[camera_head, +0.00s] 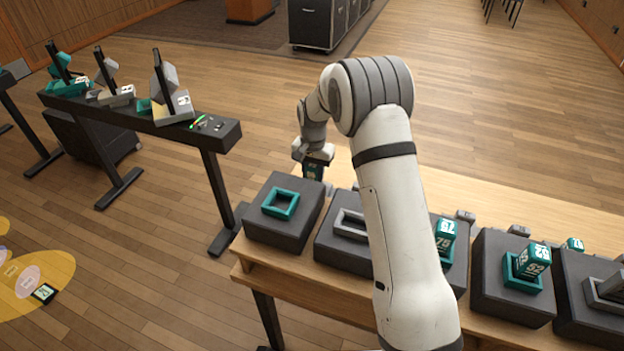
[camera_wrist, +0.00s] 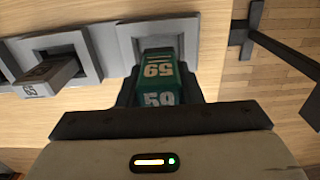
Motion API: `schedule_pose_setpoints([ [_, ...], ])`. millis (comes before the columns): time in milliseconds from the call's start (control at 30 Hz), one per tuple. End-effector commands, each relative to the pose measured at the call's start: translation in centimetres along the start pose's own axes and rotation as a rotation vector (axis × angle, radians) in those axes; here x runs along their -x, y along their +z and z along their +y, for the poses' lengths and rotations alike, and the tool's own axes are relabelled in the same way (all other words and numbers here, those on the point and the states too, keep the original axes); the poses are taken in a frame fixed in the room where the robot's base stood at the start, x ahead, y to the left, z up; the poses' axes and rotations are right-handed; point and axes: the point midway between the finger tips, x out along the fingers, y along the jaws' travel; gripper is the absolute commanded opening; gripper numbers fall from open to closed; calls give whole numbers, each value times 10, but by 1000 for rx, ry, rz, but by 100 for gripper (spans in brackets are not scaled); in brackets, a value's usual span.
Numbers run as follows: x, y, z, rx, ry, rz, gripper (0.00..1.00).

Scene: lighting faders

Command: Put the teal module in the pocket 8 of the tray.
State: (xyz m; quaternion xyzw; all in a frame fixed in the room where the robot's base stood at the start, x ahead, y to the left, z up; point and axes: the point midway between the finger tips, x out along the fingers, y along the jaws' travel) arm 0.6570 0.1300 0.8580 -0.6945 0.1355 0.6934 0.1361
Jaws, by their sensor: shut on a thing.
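My gripper (camera_head: 313,160) is shut on a teal module (camera_wrist: 160,75) with white "59" markings. In the head view the module (camera_head: 312,172) shows small below the gripper, at the far left edge of the wooden table. In the wrist view the module sits between my fingers, its far end over or at a light grey square frame (camera_wrist: 190,28). I cannot tell whether it is inside the frame or above it. No pocket number is readable, so I cannot tell which one is pocket 8.
In the wrist view a grey module (camera_wrist: 48,80) stands in a neighbouring grey frame (camera_wrist: 92,50). In the head view, dark blocks line the table front, one with an empty teal frame (camera_head: 268,206), one with a teal module (camera_head: 532,262). My arm hides part of the row.

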Motion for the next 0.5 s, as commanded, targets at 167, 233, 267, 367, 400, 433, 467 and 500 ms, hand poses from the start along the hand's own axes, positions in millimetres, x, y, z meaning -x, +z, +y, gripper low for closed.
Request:
schedule_pose_setpoints([
  [167,-26,1,1,0,2,-3,9],
  [233,-30,0,1,0,1,-2,9],
  [267,-30,0,1,0,1,-1,9],
  [367,-30,0,1,0,0,-1,9],
  [400,-30,0,1,0,0,-1,9],
  [433,-30,0,1,-1,0,-1,9],
  [467,-31,0,1,-1,1,-1,9],
  [500,-33,0,1,-1,1,-1,9],
])
